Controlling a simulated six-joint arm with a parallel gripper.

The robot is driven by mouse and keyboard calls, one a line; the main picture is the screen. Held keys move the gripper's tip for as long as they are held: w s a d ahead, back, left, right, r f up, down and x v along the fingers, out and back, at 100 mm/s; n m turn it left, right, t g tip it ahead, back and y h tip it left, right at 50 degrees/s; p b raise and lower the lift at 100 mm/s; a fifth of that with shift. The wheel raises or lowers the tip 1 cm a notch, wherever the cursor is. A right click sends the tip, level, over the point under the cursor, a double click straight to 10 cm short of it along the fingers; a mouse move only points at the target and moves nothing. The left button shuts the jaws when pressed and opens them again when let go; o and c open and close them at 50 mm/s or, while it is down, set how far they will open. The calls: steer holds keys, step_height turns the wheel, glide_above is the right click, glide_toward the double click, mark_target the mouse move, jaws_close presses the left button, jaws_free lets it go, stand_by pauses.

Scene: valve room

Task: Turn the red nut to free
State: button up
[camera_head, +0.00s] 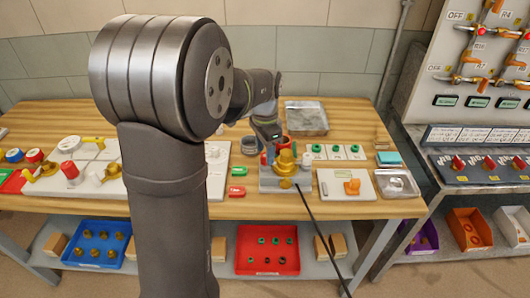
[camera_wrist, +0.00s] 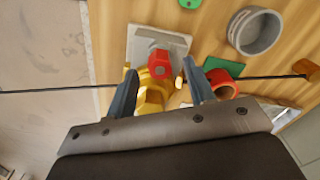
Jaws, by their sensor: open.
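The red nut (camera_wrist: 160,67) shows in the wrist view on a yellow brass fitting (camera_wrist: 152,97), mounted on a grey plate (camera_wrist: 140,43). The fitting also shows in the head view (camera_head: 286,163), where I cannot make out the nut clearly. My gripper (camera_wrist: 159,68) is open. Its two dark fingers lie left and right of the fitting in the wrist view, with the nut between the lines of the tips. I see no contact with the nut, and cannot tell the height gap. In the head view my gripper (camera_head: 267,132) is above and behind the fitting.
A red ring-like cup (camera_wrist: 224,83) lies right of the fingers, with a grey cup (camera_wrist: 256,32) beyond. A thin dark cord (camera_head: 322,235) runs from the fitting area to the lower right. A white board with an orange piece (camera_head: 351,187) stands right of the fitting.

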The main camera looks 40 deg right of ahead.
steer(key=shift+f, duration=0.65)
steer(key=c, duration=1)
